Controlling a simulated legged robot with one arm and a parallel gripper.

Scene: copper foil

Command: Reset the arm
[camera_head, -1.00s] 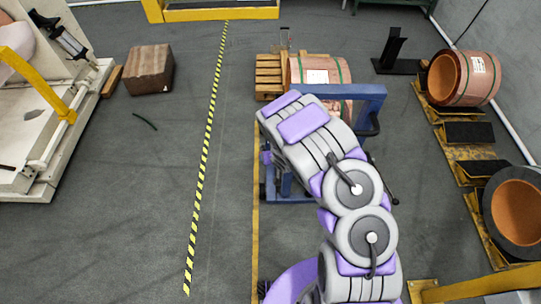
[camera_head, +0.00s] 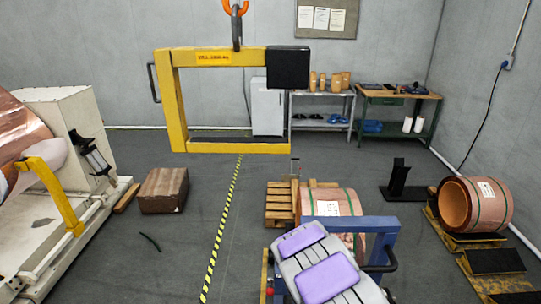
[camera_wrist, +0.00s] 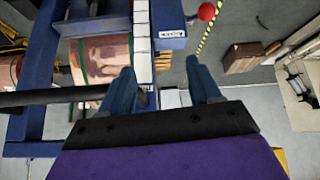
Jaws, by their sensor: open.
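My arm (camera_head: 322,268), grey with purple pads, rises from the bottom edge of the head view, in front of a blue frame (camera_head: 350,223). My gripper (camera_wrist: 162,78) shows in the wrist view with its two dark blue fingers apart and nothing between them. The gripper is hidden in the head view. The blue frame also shows at the left of the wrist view (camera_wrist: 35,75), beside the gripper, with a copper coil (camera_wrist: 100,58) behind its bars. I cannot tell whether the gripper touches the frame.
A yellow hanging frame (camera_head: 225,148) hangs from an orange hook ahead. A copper coil (camera_head: 335,202) stands by a wooden pallet (camera_head: 280,205). Another coil (camera_head: 478,205) lies at right. A brown box (camera_head: 163,190) sits at left.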

